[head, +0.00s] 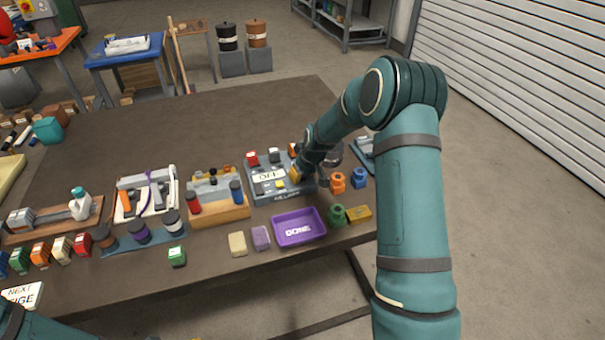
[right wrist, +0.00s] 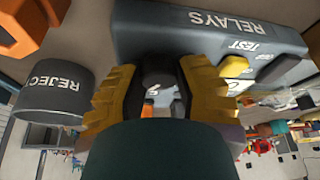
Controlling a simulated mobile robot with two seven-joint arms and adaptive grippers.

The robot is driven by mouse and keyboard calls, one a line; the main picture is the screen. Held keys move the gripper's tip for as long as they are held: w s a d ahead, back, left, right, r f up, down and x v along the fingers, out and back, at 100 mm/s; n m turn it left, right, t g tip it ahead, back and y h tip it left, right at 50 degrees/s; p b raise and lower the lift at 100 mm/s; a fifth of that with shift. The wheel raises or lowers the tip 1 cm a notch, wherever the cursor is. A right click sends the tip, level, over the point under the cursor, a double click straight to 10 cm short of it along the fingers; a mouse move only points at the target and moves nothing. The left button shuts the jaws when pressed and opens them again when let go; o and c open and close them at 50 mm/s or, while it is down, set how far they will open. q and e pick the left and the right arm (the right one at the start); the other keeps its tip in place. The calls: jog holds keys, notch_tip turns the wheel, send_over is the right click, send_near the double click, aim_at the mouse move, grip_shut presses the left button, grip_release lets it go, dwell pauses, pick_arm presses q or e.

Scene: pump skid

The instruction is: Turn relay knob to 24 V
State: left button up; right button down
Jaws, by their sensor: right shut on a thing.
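The grey relay panel (head: 258,197) stands near the right end of the table, with a white sign reading OFF (head: 268,176) on it. It also shows in the right wrist view (right wrist: 165,30), marked RELAYS and TEST. My right gripper (head: 297,174) is at the panel's right side. In the right wrist view, its yellow fingers (right wrist: 157,85) are shut on the dark relay knob (right wrist: 158,68). The knob's pointer and the 24 V mark cannot be made out. In the head view the gripper hides the knob. My left gripper is out of view.
A purple DONE tray (head: 299,240) lies in front of the panel. Orange (head: 338,183), blue (head: 359,178) and green (head: 337,216) parts stand to the right. A dark REJECT container (right wrist: 50,97) is beside the gripper in the wrist view. A wooden rack (head: 220,214) is left of the panel.

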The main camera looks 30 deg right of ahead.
jog(key=shift+m, duration=0.4)
jog(key=c, duration=0.6)
grip_release()
jog(key=v, duration=1.2)
jog(key=shift+a, duration=0.25)
